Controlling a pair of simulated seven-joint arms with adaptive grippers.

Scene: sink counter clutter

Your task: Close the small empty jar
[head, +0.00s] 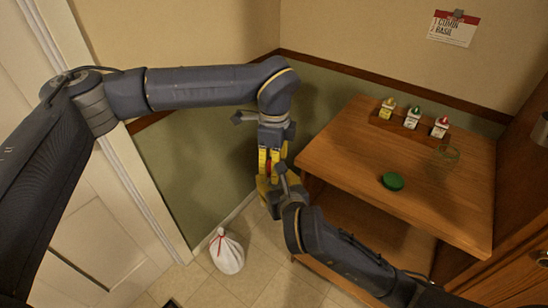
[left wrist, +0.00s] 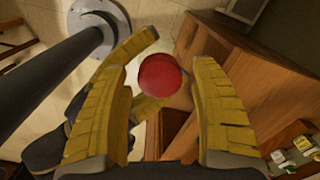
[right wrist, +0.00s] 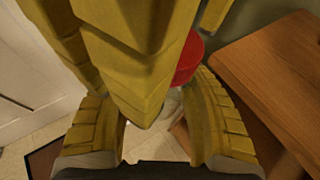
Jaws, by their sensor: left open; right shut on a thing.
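A small clear jar (right wrist: 172,106), mostly hidden, is held by my right gripper (right wrist: 165,115), which is shut on it off the table's left edge. A red lid (left wrist: 160,76) is at the jar's top; I cannot tell if it is seated tight. The lid also shows in the right wrist view (right wrist: 188,60) and as a red bit in the head view (head: 268,166). My left gripper (left wrist: 165,100) points down from above, open, with its yellow fingers on both sides of the red lid. I cannot tell whether they touch it.
The wooden table (head: 345,150) stands to the right. On it are a green lid (head: 392,181), a clear glass container (head: 446,153) and a rack (head: 400,128) with several small spice containers. A white bag (head: 227,253) is on the floor. A note (head: 453,28) is on the wall.

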